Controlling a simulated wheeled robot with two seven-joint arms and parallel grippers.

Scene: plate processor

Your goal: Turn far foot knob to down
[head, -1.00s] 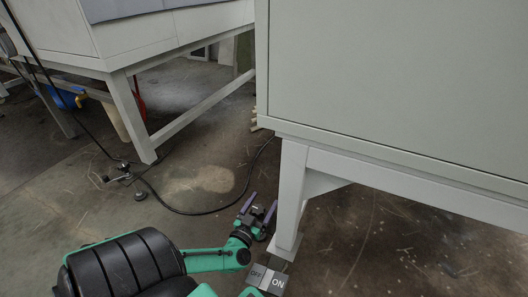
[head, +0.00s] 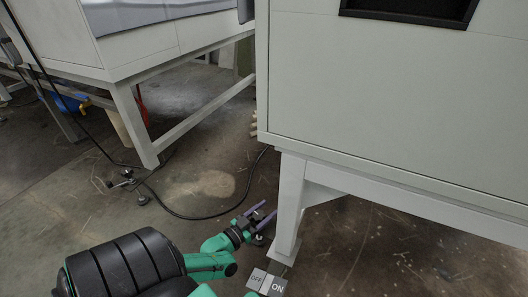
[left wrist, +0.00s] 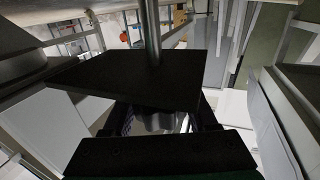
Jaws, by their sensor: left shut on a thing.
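My left gripper (head: 269,208) is low near the floor, just left of the white cabinet leg (head: 290,205) in the head view. Its two purple-grey fingers point up and to the right. In the left wrist view a grey ribbed knob (left wrist: 163,122) sits between my fingers, below a black square plate (left wrist: 130,80) with a metal rod (left wrist: 152,32) rising from it. My left gripper is shut on this knob. The plate hides part of the knob and of the fingers, so the knob's turned position cannot be told. My right gripper is not in view.
The white cabinet (head: 390,100) fills the right side above the leg. An OFF/ON switch block (head: 268,282) shows beside the leg's base. A black cable (head: 195,217) crosses the floor. Another white bench (head: 150,60) stands at the left, with open floor between.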

